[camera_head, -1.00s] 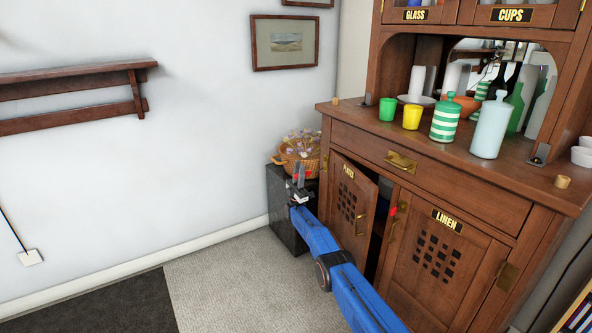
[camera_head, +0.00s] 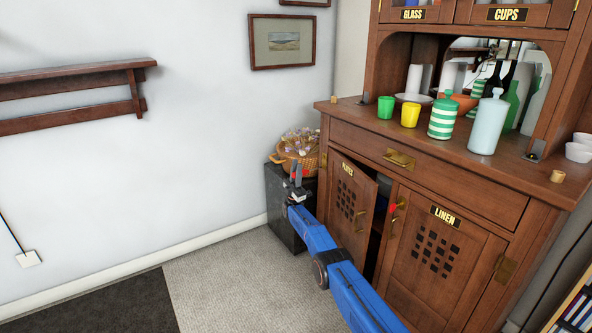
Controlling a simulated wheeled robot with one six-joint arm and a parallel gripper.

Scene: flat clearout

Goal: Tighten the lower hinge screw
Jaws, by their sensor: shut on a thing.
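My gripper (camera_head: 296,171) is at the end of my blue arm, in front of the dark box and left of the cabinet. Its two dark fingers point up. A small red patch shows between them; it is too small to tell what the held thing is. The PLATES door (camera_head: 346,212) of the wooden cabinet stands ajar, with a dark gap on its right. A small brass piece (camera_head: 324,160) shows by its upper left edge. The door's lower left part is hidden behind my arm, and I cannot make out a lower hinge or screw.
The LINEN door (camera_head: 438,262) looks closed, with a red thing (camera_head: 392,208) by its left edge. Cups and jars stand on the cabinet top. A wicker basket (camera_head: 299,153) sits on the dark box (camera_head: 286,205). The floor to the left (camera_head: 210,285) is clear.

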